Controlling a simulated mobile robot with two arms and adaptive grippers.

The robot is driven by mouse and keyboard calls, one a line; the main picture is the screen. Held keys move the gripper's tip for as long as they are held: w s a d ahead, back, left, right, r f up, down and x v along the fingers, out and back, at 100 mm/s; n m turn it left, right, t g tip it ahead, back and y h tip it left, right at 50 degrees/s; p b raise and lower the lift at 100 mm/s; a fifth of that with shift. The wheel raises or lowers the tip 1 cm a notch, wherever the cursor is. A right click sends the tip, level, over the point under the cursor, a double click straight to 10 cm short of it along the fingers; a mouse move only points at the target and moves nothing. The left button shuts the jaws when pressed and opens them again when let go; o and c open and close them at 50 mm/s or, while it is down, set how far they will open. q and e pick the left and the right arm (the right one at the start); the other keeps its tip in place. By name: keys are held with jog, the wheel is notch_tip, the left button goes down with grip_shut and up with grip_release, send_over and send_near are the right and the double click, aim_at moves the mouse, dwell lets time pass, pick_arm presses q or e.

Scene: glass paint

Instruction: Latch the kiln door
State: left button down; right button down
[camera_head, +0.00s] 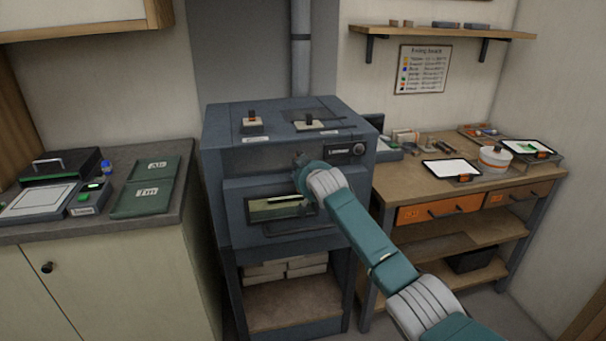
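The kiln (225,145) is a dark blue-grey box on a stand in the middle of the view. Its door (235,190) is on the front, with a small window (270,212) showing a pale greenish strip. The door looks shut or nearly shut; I cannot tell whether it is flush. My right arm reaches in from the lower right, and its gripper (299,159) is at the kiln front, just above the door. The wrist hides most of the fingers and the door's right part. I cannot make out a latch. My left gripper is not in view.
Two switches (252,122) (308,122) sit on the kiln top, with a dial (359,149) at its upper right front. A workbench (405,185) with tablets and jars stands right. A grey counter (110,223) with green folders stands left. A shelf (430,33) hangs above.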

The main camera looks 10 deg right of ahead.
jog(key=shift+f, duration=0.15)
jog(key=c, duration=1.3)
grip_release()
jog(key=shift+c, duration=0.2)
jog(key=v, duration=1.2)
